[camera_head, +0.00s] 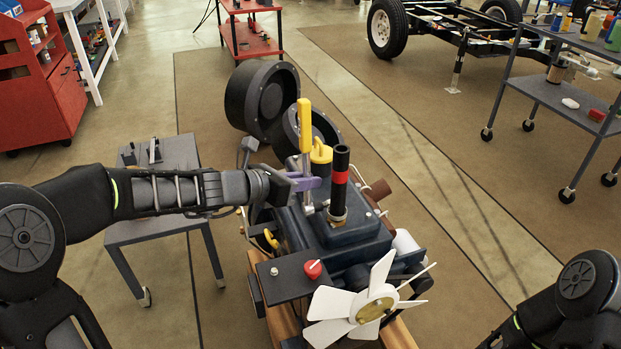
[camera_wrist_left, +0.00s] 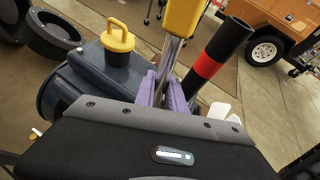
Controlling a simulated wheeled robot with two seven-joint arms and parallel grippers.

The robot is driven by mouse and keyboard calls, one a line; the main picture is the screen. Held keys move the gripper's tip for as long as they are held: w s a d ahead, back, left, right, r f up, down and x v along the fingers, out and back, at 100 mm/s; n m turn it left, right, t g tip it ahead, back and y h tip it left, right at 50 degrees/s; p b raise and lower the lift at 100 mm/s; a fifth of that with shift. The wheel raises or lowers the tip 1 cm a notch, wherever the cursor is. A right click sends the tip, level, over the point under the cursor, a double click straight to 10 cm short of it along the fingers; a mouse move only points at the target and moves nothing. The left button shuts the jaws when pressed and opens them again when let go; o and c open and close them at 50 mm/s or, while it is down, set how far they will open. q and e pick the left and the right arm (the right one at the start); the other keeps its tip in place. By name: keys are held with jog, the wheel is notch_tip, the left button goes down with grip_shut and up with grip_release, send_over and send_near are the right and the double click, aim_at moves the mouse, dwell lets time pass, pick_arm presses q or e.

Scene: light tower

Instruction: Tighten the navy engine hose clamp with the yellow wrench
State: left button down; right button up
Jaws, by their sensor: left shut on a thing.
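The yellow wrench (camera_head: 305,125) stands nearly upright over the navy engine (camera_head: 345,238), yellow handle up and silver shaft down. My left gripper (camera_head: 304,184) has its purple fingers shut on the wrench's shaft. The wrist view shows the wrench handle (camera_wrist_left: 183,18) at the top, its shaft between the purple fingers (camera_wrist_left: 165,92). A black hose with a red band (camera_head: 341,178) rises from the engine just right of the wrench. A clamp (camera_head: 337,214) shows at the hose's base. The wrench's lower end is close to it; I cannot tell whether they touch. My right gripper is out of view.
A yellow cap (camera_head: 321,153) stands behind the wrench. A white fan (camera_head: 356,305) and a red knob (camera_head: 313,268) are at the engine's front. Black wheels (camera_head: 262,100) lie behind. A small grey table (camera_head: 180,152) stands left, a cart (camera_head: 562,100) right.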

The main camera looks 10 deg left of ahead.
pick_arm(q)
jog(key=a, duration=0.1)
jog(key=s+a, duration=0.1)
jog(key=s+a+p, duration=0.1)
jog(key=a, duration=0.1)
jog(key=shift+s, duration=0.25)
dwell(0.6)
